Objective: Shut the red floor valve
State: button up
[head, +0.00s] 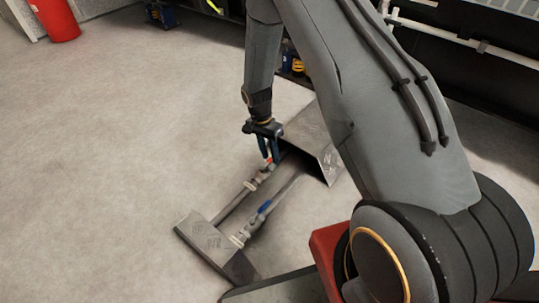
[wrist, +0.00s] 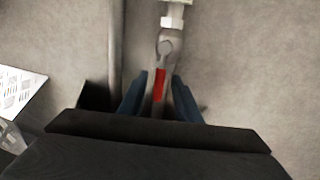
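The red valve lever (wrist: 160,84) lies roughly along its grey pipe in the wrist view, with the valve body (wrist: 166,46) just above it. In the head view the red lever (head: 267,161) is a small patch under my gripper (head: 269,158). My gripper points down, and its two blue fingers (wrist: 159,88) stand apart on either side of the lever and pipe. A gap shows between the left finger and the red lever, so the gripper looks open.
A parallel pipe with a blue-handled valve (head: 264,207) runs beside the red one. Metal tread-plate covers stand at both ends, the larger one (head: 315,135) at the back right and the smaller one (head: 205,240) in front. A red cylinder (head: 55,18) stands far left; the left floor is clear.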

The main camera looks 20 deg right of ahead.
jog(key=shift+c, duration=0.3)
grip_shut()
jog(key=shift+r, duration=0.1)
jog(key=s+m+y+p, duration=0.3)
jog(key=s+m+p, duration=0.3)
jog(key=m+p, duration=0.8)
jog(key=shift+s+m, duration=0.4)
jog(key=shift+m, duration=1.5)
jog(key=shift+a+t, duration=0.15)
jog(key=shift+t, duration=0.15)
